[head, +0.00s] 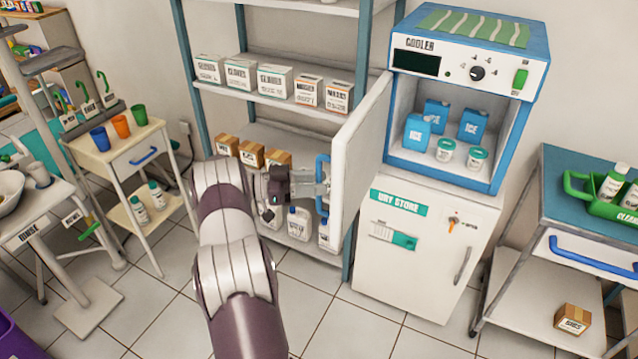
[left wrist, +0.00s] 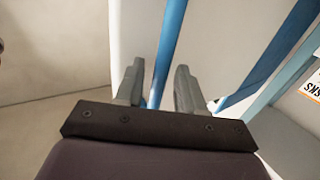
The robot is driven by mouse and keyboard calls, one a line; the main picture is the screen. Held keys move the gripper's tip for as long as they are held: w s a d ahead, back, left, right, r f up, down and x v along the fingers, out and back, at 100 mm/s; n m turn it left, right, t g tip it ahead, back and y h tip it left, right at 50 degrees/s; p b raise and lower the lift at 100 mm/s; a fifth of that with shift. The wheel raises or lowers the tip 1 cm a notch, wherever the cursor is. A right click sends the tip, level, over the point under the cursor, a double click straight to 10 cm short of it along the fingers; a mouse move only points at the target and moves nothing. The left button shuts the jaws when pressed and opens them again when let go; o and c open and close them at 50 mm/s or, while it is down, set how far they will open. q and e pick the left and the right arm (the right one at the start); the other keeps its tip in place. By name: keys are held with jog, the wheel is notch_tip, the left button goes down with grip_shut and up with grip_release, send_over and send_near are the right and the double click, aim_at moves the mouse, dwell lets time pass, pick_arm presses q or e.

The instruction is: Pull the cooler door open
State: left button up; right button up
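The cooler (head: 470,55) is a blue-framed box with a dial panel, standing on a white cabinet. Its white door (head: 362,150) stands wide open, swung out to the left, so the inside shows. The blue door handle (head: 322,186) is on the door's left side. My left gripper (head: 318,187) is at this handle. In the left wrist view the blue handle bar (left wrist: 168,45) runs between my two fingers (left wrist: 158,88), which stand apart with a gap beside the bar. My right gripper is in neither view.
Blue packs (head: 417,131) and white tubs (head: 445,150) stand in the cooler. A shelf rack (head: 268,97) with boxes stands behind the door and my left arm. A blue-topped cart (head: 590,200) is at right, a small trolley (head: 115,150) at left. Open floor lies in front.

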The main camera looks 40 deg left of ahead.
pick_arm(q)
jog(key=b+v, duration=0.1)
jog(key=v, duration=1)
jog(key=shift+s+a, duration=0.15)
jog(key=shift+a, duration=0.05)
